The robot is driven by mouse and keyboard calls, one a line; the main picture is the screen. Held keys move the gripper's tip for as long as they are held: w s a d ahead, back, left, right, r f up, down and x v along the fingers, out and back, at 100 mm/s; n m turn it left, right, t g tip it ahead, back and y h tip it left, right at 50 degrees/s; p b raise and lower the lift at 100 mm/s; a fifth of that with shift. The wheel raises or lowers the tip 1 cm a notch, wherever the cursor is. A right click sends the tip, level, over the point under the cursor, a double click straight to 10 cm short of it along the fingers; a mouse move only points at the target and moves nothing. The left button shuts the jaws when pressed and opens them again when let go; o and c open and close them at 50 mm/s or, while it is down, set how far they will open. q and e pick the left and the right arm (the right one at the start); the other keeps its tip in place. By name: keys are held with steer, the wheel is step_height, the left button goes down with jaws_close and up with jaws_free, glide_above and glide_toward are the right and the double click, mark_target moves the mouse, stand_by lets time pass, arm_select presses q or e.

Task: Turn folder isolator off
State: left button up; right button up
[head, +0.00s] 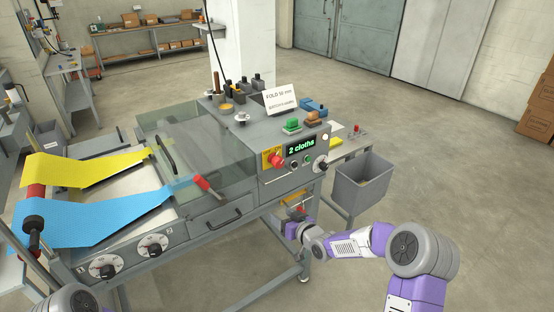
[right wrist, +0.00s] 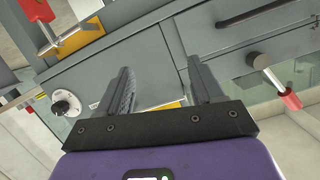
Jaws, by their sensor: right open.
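A red rotary knob (head: 278,161) sits on a yellow plate (head: 267,154) on the front of the grey control box (head: 290,150). No readable label shows which control is the folder isolator. Another yellow and orange part (head: 295,199) shows under the box, close above my right gripper (head: 291,230). My right gripper is open and empty below the machine. In the right wrist view its two fingers (right wrist: 160,92) stand apart before grey panels, with a yellow patch (right wrist: 168,105) partly hidden between them. My left gripper is out of view; only part of that arm shows at the lower left.
Yellow cloth (head: 85,170) and blue cloth (head: 95,215) run into the clear cover (head: 200,140). A red-tipped lever (head: 202,184), a drawer (head: 222,215) and two dials are on the near side. A grey bin (head: 362,187) stands right.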

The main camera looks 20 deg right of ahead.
mark_target(280, 165)
steer(key=w+d+r+n+t, duration=0.1)
steer(key=w+d+r+t, duration=0.1)
steer(key=r, duration=0.5)
steer(key=w+d+r+n+t, duration=0.1)
steer(key=w+d+r, duration=0.1)
steer(key=r, duration=0.4)
steer(key=shift+y, duration=0.4)
steer(key=x, duration=0.5)
steer(key=shift+w+a+r, duration=0.15)
steer(key=shift+w+r, duration=0.1)
steer(key=shift+r, duration=0.05)
steer(key=shift+p+x, duration=0.3)
steer(key=shift+x, duration=0.55)
steer(key=shift+c, duration=0.5)
steer(key=c, duration=0.9)
